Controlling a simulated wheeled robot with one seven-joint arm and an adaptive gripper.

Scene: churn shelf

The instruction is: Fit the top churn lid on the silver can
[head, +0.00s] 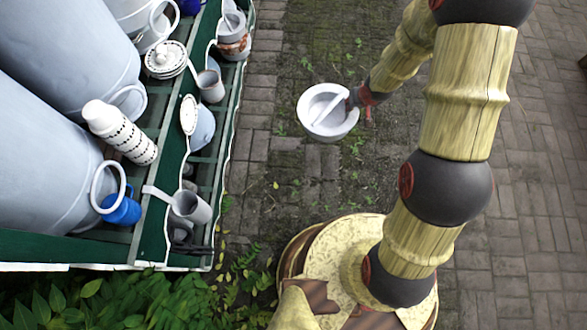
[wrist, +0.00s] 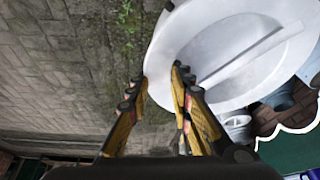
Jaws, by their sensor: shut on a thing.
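The churn lid (head: 318,101) is a round pale grey dish with a bar across its hollow. It hangs over the brick path, right of the shelf. My gripper (head: 350,101) is shut on the lid's rim at its right side. In the wrist view the lid (wrist: 215,55) fills the upper right, with its rim between the fingers of my gripper (wrist: 160,85). Large silver cans with ring handles stand on the shelf at the left, one in front (head: 35,170) and one behind (head: 65,40). Their tops are out of view, and I cannot tell which is the task's can.
The green shelf (head: 150,210) holds a white patterned bottle (head: 120,132), a blue mug (head: 123,211), a small grey jug (head: 192,206) and other small vessels along its right edge. Leafy plants (head: 130,300) grow below. The brick path (head: 540,200) is clear.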

